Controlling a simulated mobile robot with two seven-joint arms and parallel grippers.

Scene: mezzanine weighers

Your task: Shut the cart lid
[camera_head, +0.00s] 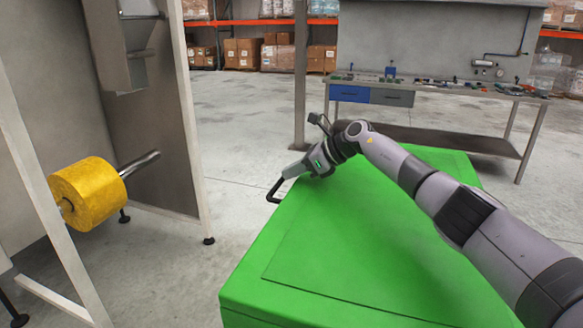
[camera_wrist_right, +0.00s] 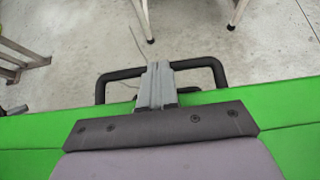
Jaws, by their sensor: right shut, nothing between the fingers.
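The green cart (camera_head: 250,290) stands in front of me. Its green lid (camera_head: 350,245) appears to lie flat across the top; no raised lid or opening shows. A black bar handle (camera_head: 273,192) sticks out from the cart's far left edge. My right gripper (camera_head: 287,172) reaches across the top to this handle. In the right wrist view the gripper's fingers (camera_wrist_right: 158,75) are shut and empty, and cover the middle of the handle (camera_wrist_right: 104,84). I cannot tell whether they touch it. My left gripper is not in view.
A metal frame with a yellow roll (camera_head: 90,195) stands on the left. A workbench (camera_head: 430,92) with tools is behind the cart, and a post (camera_head: 301,75) stands near it. Open concrete floor (camera_head: 240,120) lies between the frame and cart. Shelves with boxes are far back.

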